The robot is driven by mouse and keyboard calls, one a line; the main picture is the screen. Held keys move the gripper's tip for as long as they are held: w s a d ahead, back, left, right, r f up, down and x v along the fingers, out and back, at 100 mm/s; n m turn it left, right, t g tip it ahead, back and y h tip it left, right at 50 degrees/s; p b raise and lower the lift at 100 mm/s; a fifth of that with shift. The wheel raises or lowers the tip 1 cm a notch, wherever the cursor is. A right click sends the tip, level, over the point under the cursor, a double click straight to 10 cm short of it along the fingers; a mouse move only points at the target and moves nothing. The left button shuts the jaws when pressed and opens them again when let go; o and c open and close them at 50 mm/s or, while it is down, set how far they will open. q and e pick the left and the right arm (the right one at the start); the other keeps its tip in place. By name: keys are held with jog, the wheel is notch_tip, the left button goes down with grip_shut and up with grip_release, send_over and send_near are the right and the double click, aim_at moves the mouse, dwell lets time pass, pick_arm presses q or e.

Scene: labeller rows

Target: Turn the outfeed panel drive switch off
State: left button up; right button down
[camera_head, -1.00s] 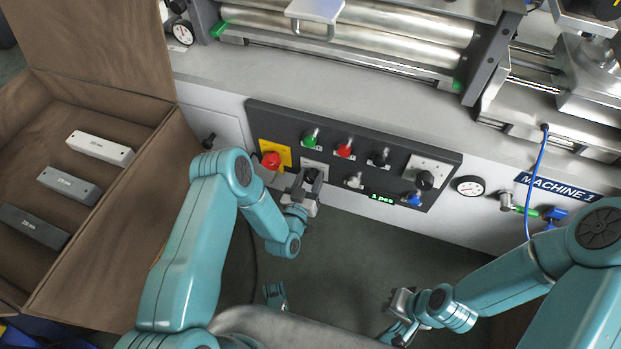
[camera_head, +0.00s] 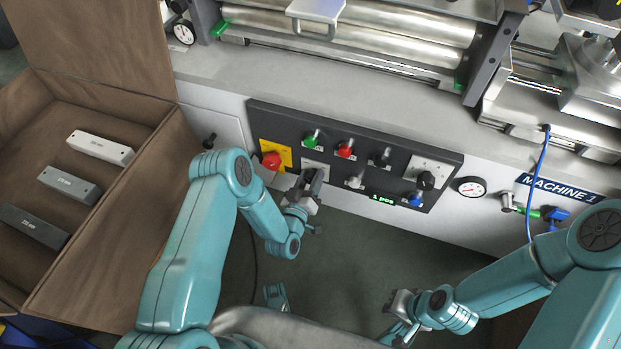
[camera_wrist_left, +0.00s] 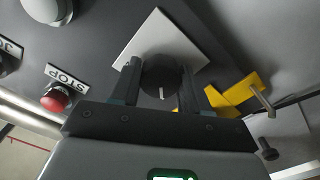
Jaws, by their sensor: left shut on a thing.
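The drive switch is a black rotary knob (camera_wrist_left: 160,78) on a white square plate (camera_wrist_left: 160,37) on the dark outfeed panel (camera_head: 262,116). My left gripper (camera_wrist_left: 158,88) has one finger on each side of the knob and is shut on it. A white mark on the knob points toward the bottom of the left wrist view. In the head view my left gripper (camera_head: 308,183) covers most of the knob, beside the white plate (camera_head: 316,167). My right gripper (camera_head: 400,303) hangs low over the floor, away from the panel; its jaw opening is too small to judge.
Close by are a red button on a yellow plate (camera_head: 272,158), green (camera_head: 312,138) and red (camera_head: 346,149) buttons, and another black knob (camera_head: 426,180). A brown box (camera_head: 110,225) with labelled blocks stands left. The floor between my arms is clear.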

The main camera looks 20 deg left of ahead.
pick_arm(q)
jog(key=o, duration=1)
jog(key=shift+s, duration=0.15)
jog(key=shift+s+a+p, duration=0.2)
jog(key=shift+s+p, duration=1.8)
jog(key=shift+s, duration=2.05)
jog(key=shift+s+a+p, duration=0.15)
jog(key=shift+s+p, duration=1.8)
jog(key=shift+s, duration=2.05)
